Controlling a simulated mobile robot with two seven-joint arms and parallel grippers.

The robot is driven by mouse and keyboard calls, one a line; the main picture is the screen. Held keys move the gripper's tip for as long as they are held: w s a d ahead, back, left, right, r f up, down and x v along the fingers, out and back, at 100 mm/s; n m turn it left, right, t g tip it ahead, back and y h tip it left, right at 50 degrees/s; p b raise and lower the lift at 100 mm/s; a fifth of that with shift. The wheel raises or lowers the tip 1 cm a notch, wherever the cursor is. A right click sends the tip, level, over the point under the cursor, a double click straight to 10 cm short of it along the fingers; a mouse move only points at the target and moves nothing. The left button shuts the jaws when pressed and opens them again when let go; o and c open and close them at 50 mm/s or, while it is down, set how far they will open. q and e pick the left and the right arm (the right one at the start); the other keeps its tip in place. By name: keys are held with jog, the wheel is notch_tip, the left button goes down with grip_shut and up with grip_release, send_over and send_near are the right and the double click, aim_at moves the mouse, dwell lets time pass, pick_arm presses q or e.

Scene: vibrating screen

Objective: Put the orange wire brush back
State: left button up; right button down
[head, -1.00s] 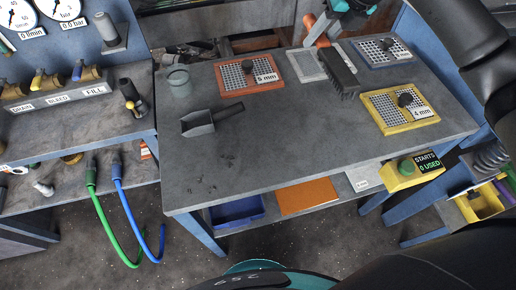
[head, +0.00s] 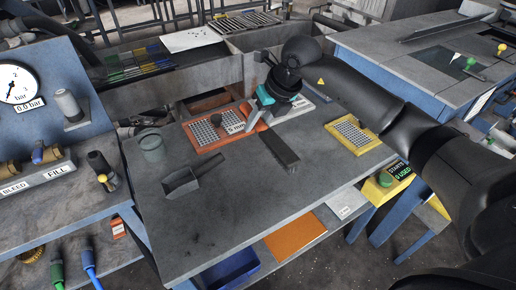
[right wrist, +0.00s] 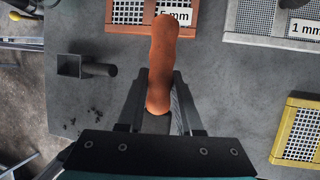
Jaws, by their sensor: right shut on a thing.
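The wire brush has an orange handle (head: 257,123) and a dark brush block (head: 278,148). It is over the middle of the grey table, just in front of the sieve frames. My right gripper (head: 265,110) is shut on the orange handle. I cannot tell whether the brush block touches the table. My left gripper is not in view.
An orange-framed 5 mm screen (head: 187,128) is left of my gripper, with a grey 1 mm screen (right wrist: 230,22) and yellow-framed screen (head: 373,148) to the right. A scoop (head: 182,189) and grey cup (head: 152,154) are at left. The front of the table (head: 240,215) is clear.

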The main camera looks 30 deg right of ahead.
notch_tip(320, 180, down, 8)
jog(key=shift+r+b, duration=0.15)
jog(key=shift+b, duration=0.45)
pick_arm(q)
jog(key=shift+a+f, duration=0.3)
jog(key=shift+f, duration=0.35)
pick_arm(e)
jog(key=c, duration=0.6)
grip_release()
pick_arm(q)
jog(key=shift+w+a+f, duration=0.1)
pick_arm(e)
jog(key=shift+r, duration=0.1)
pick_arm(q)
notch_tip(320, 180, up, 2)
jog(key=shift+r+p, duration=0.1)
jog(key=shift+p, duration=0.9)
pick_arm(e)
jog(key=v, duration=1.2)
